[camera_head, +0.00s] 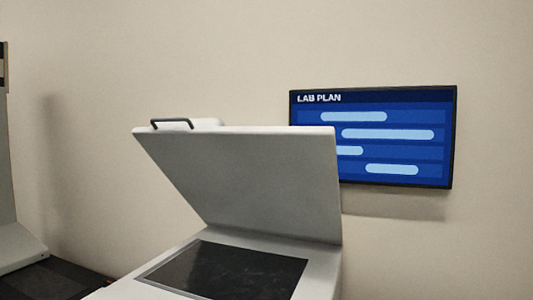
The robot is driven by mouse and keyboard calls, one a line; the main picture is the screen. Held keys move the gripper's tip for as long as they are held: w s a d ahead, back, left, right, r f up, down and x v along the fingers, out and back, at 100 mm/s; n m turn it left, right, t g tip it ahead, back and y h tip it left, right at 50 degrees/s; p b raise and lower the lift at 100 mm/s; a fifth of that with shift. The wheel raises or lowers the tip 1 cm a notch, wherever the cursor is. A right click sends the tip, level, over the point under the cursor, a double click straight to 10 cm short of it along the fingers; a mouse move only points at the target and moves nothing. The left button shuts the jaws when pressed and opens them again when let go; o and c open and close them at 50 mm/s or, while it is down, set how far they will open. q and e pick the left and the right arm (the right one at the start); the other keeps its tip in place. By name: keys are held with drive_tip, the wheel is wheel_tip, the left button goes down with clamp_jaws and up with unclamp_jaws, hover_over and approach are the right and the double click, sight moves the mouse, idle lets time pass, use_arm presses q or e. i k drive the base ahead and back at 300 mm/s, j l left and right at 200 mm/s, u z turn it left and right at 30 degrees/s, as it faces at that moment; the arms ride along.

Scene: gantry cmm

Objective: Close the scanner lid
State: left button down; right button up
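The scanner lid (245,178) is a grey panel that stands raised and tilted above the scanner. Its lower edge meets the back of the scanner body (322,280), and its upper edge is towards the upper left. A dark handle (172,121) shows at the top left of the lid. The dark scanner glass (230,270) lies uncovered below the lid. The front of the scanner is cut off by the bottom of the view. Neither of my grippers shows in the head view.
A wall screen (400,137) reading "LAB PLAN" hangs behind the lid at the right. At the far left stands part of a grey machine (15,243) beside a dark surface (55,280). The space right of the scanner shows only bare wall.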

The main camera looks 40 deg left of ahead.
sight(282, 182)
drive_tip(key=u, duration=1.7)
drive_tip(key=k+j+u, duration=0.15)
drive_tip(key=k, duration=0.15)
